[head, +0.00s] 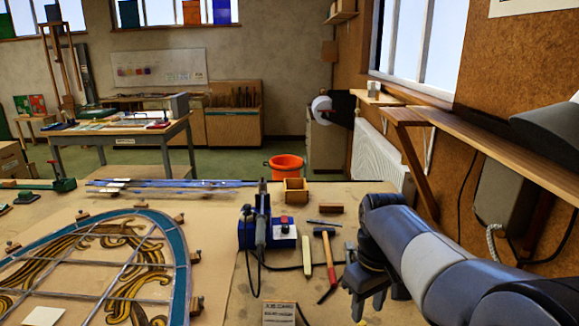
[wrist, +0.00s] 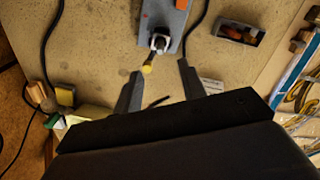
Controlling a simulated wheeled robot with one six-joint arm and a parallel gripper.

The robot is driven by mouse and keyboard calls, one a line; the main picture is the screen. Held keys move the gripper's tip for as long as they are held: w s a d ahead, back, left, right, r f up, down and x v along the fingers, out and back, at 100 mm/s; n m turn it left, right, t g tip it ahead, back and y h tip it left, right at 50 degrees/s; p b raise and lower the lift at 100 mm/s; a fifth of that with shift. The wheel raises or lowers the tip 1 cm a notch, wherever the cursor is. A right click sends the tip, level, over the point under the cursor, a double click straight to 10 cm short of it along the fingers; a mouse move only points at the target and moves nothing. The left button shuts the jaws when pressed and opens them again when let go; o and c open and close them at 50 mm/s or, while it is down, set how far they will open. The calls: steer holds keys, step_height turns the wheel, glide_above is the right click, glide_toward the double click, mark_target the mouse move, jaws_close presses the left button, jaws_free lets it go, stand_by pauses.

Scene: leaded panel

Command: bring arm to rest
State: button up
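My gripper (head: 358,280) hangs over the right part of the workbench (head: 225,290), to the right of the hammer (head: 327,265). In the wrist view its two dark fingers (wrist: 160,82) stand well apart. I see nothing gripped between them. A small yellow-tipped thing (wrist: 147,68) shows in the gap, below the fingers; what it is I cannot tell. My arm reaches in from the right edge of the head view.
A leaded panel (head: 180,262) lies at left on the bench. A blue soldering station (head: 285,232), a wooden box (head: 296,190) and a pale-handled tool (head: 306,262) lie near the middle. A wooden shelf (head: 500,150) runs along the right wall. An orange bucket (head: 286,166) stands beyond.

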step_height(320, 180, down, 9)
steer(key=shift+w+r+p, duration=0.1)
steer(key=shift+r+p, duration=0.25)
steer(key=shift+p, duration=0.45)
step_height(320, 180, up, 8)
steer(key=p, duration=0.5)
steer(key=shift+r+p, duration=0.25)
steer(key=shift+p, duration=0.1)
